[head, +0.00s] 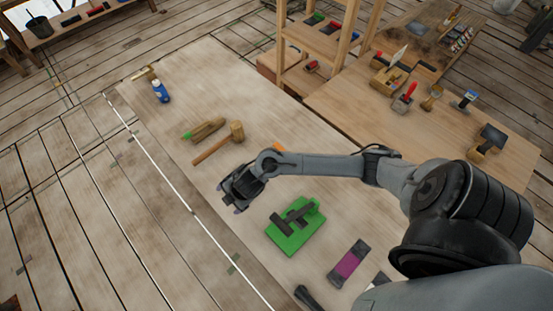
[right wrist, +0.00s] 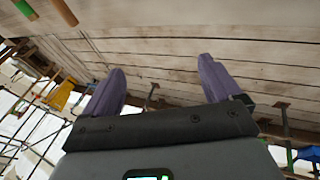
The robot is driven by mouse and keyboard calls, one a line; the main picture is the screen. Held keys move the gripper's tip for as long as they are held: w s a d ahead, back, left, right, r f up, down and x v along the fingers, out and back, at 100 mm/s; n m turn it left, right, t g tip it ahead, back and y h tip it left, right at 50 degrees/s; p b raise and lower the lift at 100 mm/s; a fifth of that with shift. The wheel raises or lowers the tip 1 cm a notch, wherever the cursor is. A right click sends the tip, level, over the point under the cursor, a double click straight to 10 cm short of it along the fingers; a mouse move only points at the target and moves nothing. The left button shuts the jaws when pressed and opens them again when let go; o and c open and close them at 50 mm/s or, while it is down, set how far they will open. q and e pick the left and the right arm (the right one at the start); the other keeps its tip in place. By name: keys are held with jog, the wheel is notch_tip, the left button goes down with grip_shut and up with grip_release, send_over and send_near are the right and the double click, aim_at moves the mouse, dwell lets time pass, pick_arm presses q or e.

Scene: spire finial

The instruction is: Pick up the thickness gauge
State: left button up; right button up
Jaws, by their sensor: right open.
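I cannot tell for certain which item is the thickness gauge. A green flat piece with a dark T-shaped part on it (head: 292,226) lies on the workbench (head: 200,110) and may be it. A purple piece with dark ends (head: 349,263) lies below it to the right. My right gripper (head: 230,197) is above the near-left part of the bench, left of the green piece and apart from it. In the right wrist view its two purple fingers (right wrist: 160,72) are spread with nothing between them. My left gripper is not in view.
A wooden mallet (head: 218,143), a green-tipped wooden tool (head: 203,129) and a blue bottle (head: 160,91) lie or stand up the bench. A dark tool (head: 306,297) lies at the bottom. A second table with brushes (head: 430,105) stands at right. An orange thing is partly behind my arm.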

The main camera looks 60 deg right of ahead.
jog(key=w+d+f+n+g+h+b, duration=0.1)
jog(key=w+d+f+g+b, duration=0.15)
jog(key=d, duration=1.05)
jog(key=s+d+g+b, duration=0.1)
jog(key=d, duration=0.4)
jog(key=s+d+r+m+b, duration=0.1)
jog(key=d, duration=0.5)
jog(key=s+d+r+g, duration=0.1)
jog(key=d, duration=0.4)
jog(key=shift+s+d+m+g+h+b, duration=0.3)
jog(key=shift+s+d+m+g+b, duration=0.05)
jog(key=shift+s+d+m+b, duration=0.05)
notch_tip(320, 180, down, 3)
jog(key=shift+s+r, duration=0.1)
jog(key=shift+d+f, duration=0.1)
jog(key=shift+f, duration=3.1)
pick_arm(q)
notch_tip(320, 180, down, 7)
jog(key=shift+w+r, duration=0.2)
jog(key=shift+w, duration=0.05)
pick_arm(e)
jog(key=shift+c, duration=0.4)
jog(key=c, duration=1.1)
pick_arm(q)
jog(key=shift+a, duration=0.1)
